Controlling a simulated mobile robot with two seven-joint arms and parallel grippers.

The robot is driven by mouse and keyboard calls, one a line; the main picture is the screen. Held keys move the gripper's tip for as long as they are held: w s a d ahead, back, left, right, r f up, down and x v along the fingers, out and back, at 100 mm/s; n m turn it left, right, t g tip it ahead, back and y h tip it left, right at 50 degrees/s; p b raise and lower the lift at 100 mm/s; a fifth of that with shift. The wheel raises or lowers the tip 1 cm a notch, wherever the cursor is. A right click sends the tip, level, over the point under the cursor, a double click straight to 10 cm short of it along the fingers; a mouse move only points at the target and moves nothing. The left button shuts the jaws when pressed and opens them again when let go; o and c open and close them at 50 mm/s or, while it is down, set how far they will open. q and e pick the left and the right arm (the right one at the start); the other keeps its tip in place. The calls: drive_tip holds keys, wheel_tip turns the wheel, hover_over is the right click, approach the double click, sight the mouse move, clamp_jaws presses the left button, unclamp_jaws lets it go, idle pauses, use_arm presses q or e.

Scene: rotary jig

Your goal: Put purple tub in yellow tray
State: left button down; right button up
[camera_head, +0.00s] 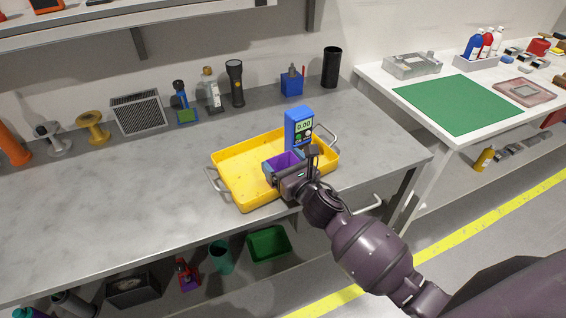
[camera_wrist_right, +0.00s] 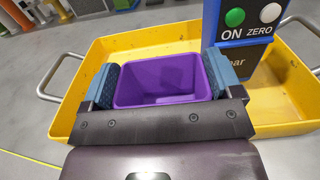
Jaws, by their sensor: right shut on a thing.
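The purple tub (camera_head: 284,160) is in my right gripper (camera_head: 291,165), over the yellow tray (camera_head: 232,184). In the right wrist view the open-topped, empty tub (camera_wrist_right: 165,82) sits between the blue finger pads of the right gripper (camera_wrist_right: 164,80), which is shut on it. The tray (camera_wrist_right: 72,97) shows around and beyond the tub there. Whether the tub's base touches the tray floor is hidden by the gripper. My left gripper is not in view.
Bench space left of the tray is clear. A flashlight (camera_head: 235,83) and other items line the back.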

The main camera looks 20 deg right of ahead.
drive_tip(key=shift+s+f+b, duration=0.15)
drive_tip(key=shift+f+b, duration=0.25)
drive_tip(key=shift+f, duration=0.4)
drive_tip(key=o, duration=0.7)
drive_tip(key=shift+f, duration=0.2)
drive_tip(key=shift+o, duration=0.2)
drive_tip(key=shift+a+r+p, duration=0.1)
drive_tip(key=shift+r+p, duration=0.3)
drive_tip(key=shift+r, duration=0.25)
drive_tip(key=s+d, duration=0.2)
drive_tip(key=s, duration=1)
drive_tip(key=s+d+f+n+g+h, duration=0.1)
drive_tip(key=s+d+f+n+g, duration=0.2)
drive_tip(key=s+f+n, duration=0.5)
drive_tip(key=s+d+f+n+g+h, duration=0.2)
drive_tip(key=s+f+n, duration=0.5)
drive_tip(key=n, duration=1.9)
drive_tip(key=shift+s+d+f+n+g+h, duration=0.3)
drive_tip(key=shift+s+d+f+n+g, duration=0.1)
drive_tip(key=shift+g, duration=0.3)
